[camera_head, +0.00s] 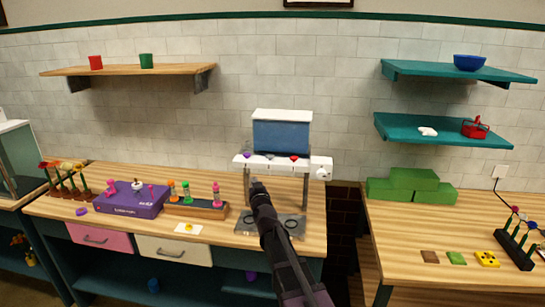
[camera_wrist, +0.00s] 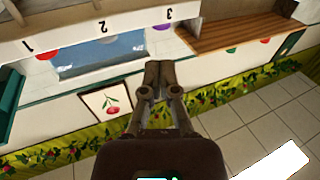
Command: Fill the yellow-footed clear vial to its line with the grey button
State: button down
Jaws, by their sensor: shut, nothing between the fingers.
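The dispenser has a blue tank (camera_head: 282,136) above a white ledge (camera_head: 312,163). A purple button (camera_head: 248,155), a greyish one (camera_head: 270,156) and a red one (camera_head: 294,157) sit along the ledge. In the wrist view the ledge (camera_wrist: 75,35) carries the numbers 1, 2 and 3, with the greyish-blue button (camera_wrist: 105,42) in the middle. My gripper (camera_head: 257,183) is shut and empty, pointing up in front of the dispenser, just below the ledge. It also shows shut in the wrist view (camera_wrist: 157,66). I cannot make out the yellow-footed clear vial; my arm hides part of the dispenser base.
A dark plate (camera_head: 296,222) lies under the dispenser. To the left are a wooden rack (camera_head: 197,209) with coloured vials, a purple box (camera_head: 128,205) and a white card (camera_head: 189,229) with a yellow spot. Green blocks (camera_head: 411,186) stand on the right table, across a gap.

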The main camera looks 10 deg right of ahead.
jog(key=w+d+r+m+t+h, duration=0.2)
jog(key=d+r+m+h, duration=0.2)
jog(key=h, duration=0.4)
jog(key=shift+w+d+r+m, duration=0.15)
jog(key=shift+r+m, duration=0.25)
jog(key=shift+r, duration=0.15)
notch_tip(320, 180, up, 4)
jog(key=p, duration=0.4)
send_over(270, 162)
jog(key=shift+w+f, duration=0.15)
jog(key=shift+f, duration=0.05)
jog(key=shift+f+b, duration=0.55)
jog(key=shift+b, duration=0.2)
jog(key=shift+f+b, duration=1.55)
